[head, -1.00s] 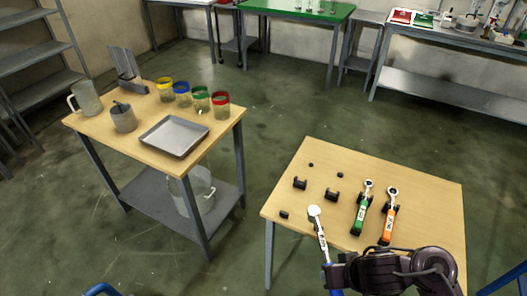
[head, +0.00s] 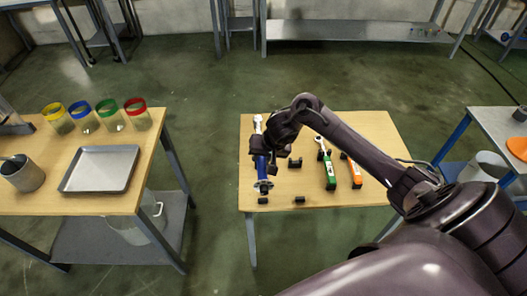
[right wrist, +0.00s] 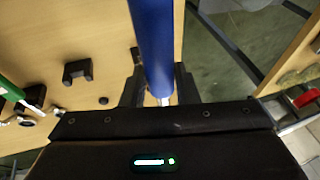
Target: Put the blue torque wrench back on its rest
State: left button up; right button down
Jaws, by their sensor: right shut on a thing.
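The blue torque wrench has a blue handle (head: 261,170) and a silver head end (head: 258,122). It lies lengthwise along the left edge of the small wooden table (head: 385,130). My right gripper (head: 265,150) is shut on it, and the gripper partly covers it in the head view. In the right wrist view the blue handle (right wrist: 152,45) passes between the fingers (right wrist: 155,92). I cannot tell whether the wrench touches the table or a rest. Black rest pieces show at the middle (head: 295,163) and front (head: 300,199) of the table. My left gripper is not in view.
A green wrench (head: 328,168) and an orange wrench (head: 353,174) lie to the right on the same table. The left table holds a metal tray (head: 100,168), a grey mug (head: 22,174) and several coloured-rim jars. Floor separates the tables.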

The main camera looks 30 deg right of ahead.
jog(key=shift+w+d+r, duration=0.3)
jog(key=shift+w+d, duration=0.05)
jog(key=shift+d, duration=0.05)
jog(key=shift+w, duration=0.1)
jog(key=shift+a+p, duration=0.15)
jog(key=shift+p, duration=0.55)
jog(key=shift+f+b, duration=0.5)
jog(key=shift+f, duration=0.05)
jog(key=shift+f+b, duration=1.2)
jog(key=shift+f, duration=1.2)
pick_arm(q)
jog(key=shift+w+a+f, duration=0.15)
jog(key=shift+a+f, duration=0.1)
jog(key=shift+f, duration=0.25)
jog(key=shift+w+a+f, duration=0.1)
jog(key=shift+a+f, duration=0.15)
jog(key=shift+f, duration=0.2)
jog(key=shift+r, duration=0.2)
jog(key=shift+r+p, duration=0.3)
jog(key=shift+p, duration=0.25)
pick_arm(e)
jog(key=shift+s, duration=0.2)
